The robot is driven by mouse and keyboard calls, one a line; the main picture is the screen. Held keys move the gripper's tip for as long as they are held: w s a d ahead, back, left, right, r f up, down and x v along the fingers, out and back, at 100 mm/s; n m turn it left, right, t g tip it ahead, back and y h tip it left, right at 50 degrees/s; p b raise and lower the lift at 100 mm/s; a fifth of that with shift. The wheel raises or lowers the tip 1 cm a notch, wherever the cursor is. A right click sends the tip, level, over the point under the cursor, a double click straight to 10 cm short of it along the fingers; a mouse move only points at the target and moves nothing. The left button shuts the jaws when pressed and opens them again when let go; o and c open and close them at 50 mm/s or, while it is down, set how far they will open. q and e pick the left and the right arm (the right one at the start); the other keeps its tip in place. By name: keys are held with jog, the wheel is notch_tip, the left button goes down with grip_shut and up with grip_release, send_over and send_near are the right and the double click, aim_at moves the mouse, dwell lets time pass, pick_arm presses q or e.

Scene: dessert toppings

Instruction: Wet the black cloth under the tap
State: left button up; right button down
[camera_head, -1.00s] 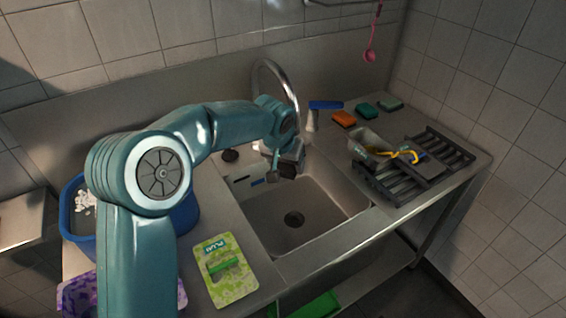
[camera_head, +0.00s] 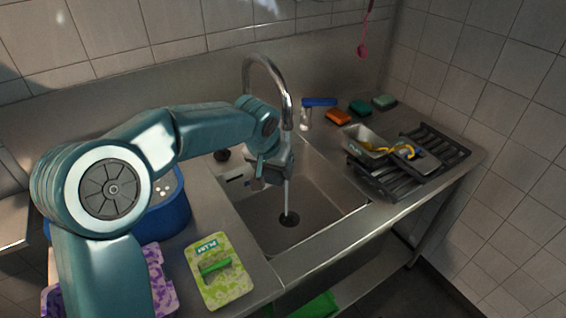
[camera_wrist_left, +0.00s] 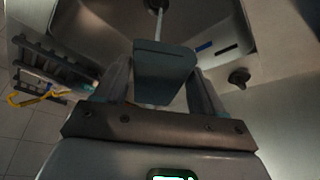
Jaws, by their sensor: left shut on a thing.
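The tap (camera_head: 268,68) arches over the sink (camera_head: 330,200), and a thin stream of water (camera_head: 288,195) falls from its spout towards the drain. My left gripper (camera_head: 272,178) is over the sink, under the spout and close beside the stream. In the left wrist view its fingers are shut on a dark, flat, folded piece, which I take to be the black cloth (camera_wrist_left: 165,72). The stream (camera_wrist_left: 161,22) meets the cloth's outline there; I cannot tell whether it touches it. In the head view the cloth is mostly hidden by the gripper. My right gripper is not in view.
A blue spray bottle (camera_head: 318,102) and several sponges, one orange (camera_head: 338,116), stand behind the sink. A black rack (camera_head: 425,165) with a metal tray (camera_head: 365,143) is at right. A green sponge package (camera_head: 222,280) lies at front; a blue tub (camera_head: 172,215) is at left.

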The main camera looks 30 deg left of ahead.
pick_arm(q)
jog(key=shift+s+f+b, duration=0.15)
jog(key=shift+s+b, duration=0.35)
jog(key=shift+s, duration=0.35)
jog(key=shift+s+d+b, duration=0.15)
jog(key=shift+s+b, duration=0.45)
jog(key=shift+s, duration=0.65)
jog(key=s+r, duration=0.4)
jog(key=s, duration=0.1)
jog(key=shift+d+r+p, duration=0.15)
jog(key=shift+p, duration=0.15)
